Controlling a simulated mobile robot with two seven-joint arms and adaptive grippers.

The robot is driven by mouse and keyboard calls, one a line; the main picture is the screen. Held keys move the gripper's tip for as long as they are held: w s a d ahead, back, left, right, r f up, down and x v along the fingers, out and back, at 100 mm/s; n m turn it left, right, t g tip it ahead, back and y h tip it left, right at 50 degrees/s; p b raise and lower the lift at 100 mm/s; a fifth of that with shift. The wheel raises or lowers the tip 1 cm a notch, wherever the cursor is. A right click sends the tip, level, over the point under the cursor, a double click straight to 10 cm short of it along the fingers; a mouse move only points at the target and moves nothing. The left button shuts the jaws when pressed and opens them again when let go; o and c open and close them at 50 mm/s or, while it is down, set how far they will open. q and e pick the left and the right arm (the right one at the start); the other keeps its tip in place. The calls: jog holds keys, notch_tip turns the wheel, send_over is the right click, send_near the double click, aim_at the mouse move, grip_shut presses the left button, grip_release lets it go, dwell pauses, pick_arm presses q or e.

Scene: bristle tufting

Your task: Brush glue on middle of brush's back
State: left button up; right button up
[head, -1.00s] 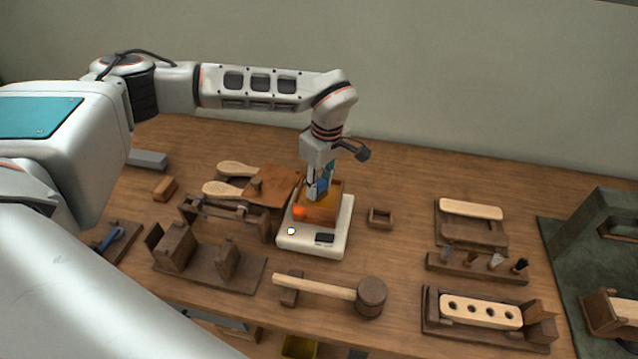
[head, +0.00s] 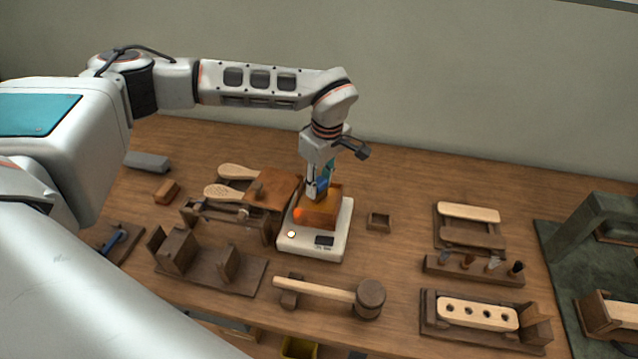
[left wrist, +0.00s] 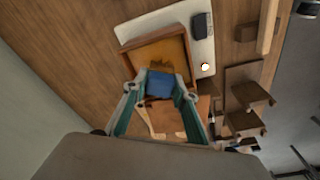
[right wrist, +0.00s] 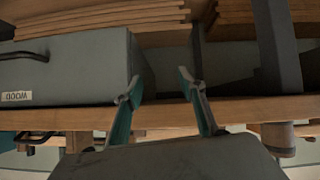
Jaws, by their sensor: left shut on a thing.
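My left gripper (head: 318,188) is shut on a small blue block-like grip (left wrist: 160,84), probably the glue brush's handle. Brown bristles show beyond it in the left wrist view, over or in an open wooden box of amber glue (left wrist: 172,52). Whether they touch the glue is unclear. The box (head: 322,215) sits on a white heater-like unit (head: 312,244). A pale wooden bar with several dark holes (head: 478,313), likely a brush back, lies in a dark wooden fixture at front right. My right gripper (right wrist: 160,92) is open and empty, outside the head view.
A wooden mallet (head: 335,294) lies in front of the heater. A green press (head: 590,225) stands far right. A drawer labelled WOOD (right wrist: 75,70) is near my right gripper.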

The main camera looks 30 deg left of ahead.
aim_at(319, 181)
pick_arm(q)
jog(key=shift+r, duration=2.45)
